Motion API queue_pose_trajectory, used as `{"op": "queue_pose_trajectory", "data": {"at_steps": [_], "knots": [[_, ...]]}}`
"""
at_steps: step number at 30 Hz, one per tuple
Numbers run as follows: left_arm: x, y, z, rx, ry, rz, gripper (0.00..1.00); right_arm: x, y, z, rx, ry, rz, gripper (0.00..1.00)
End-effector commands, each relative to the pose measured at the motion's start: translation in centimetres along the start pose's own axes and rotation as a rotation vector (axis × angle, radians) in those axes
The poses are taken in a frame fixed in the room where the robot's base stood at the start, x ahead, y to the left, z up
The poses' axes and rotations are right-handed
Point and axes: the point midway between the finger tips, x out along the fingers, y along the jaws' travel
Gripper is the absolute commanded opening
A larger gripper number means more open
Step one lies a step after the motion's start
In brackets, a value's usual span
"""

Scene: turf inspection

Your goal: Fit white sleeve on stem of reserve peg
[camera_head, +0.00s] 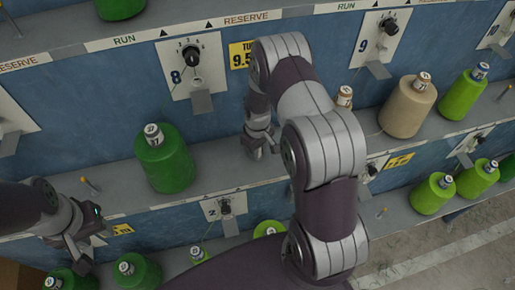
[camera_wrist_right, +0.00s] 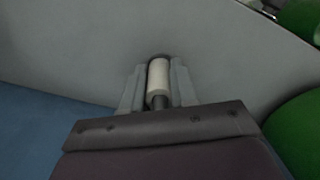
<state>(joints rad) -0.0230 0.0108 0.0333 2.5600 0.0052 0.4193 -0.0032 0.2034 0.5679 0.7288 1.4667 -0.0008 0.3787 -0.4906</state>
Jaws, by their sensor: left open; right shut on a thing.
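In the right wrist view a white sleeve (camera_wrist_right: 158,78) sits between the two fingers of my right gripper (camera_wrist_right: 158,85), which is shut on it. A short dark cylindrical part shows at the sleeve's near end; I cannot tell whether it is a peg stem. The far end is over or against the grey shelf, with a dark shadow around it. In the head view my right gripper (camera_head: 261,148) is low over the middle shelf, right of the large green cone; the sleeve and any peg there are hidden. My left gripper (camera_head: 82,252) is open and empty at lower left.
A large green cone (camera_head: 164,158) stands on the middle shelf (camera_head: 215,176). A tan cone (camera_head: 408,106) and a green cone (camera_head: 463,95) stand to the right. Several green cones line the lower shelf.

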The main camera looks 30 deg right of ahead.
Motion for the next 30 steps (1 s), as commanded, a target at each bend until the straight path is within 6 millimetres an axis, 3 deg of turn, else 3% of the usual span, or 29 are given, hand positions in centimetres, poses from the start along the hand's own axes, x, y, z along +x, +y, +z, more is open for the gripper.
{"op": "queue_pose_trajectory", "data": {"at_steps": [8, 30], "knots": [[-0.2, 0.0, 0.0, 0.000, 0.000, 0.000, 0.43, -0.2, 0.0, 0.0, 0.000, 0.000, 0.000, 0.00], [-3.5, 0.0, -0.4, 0.000, 0.000, 0.000, 0.43, -4.3, 0.0, 0.0, 0.000, 0.000, 0.000, 0.00]]}}
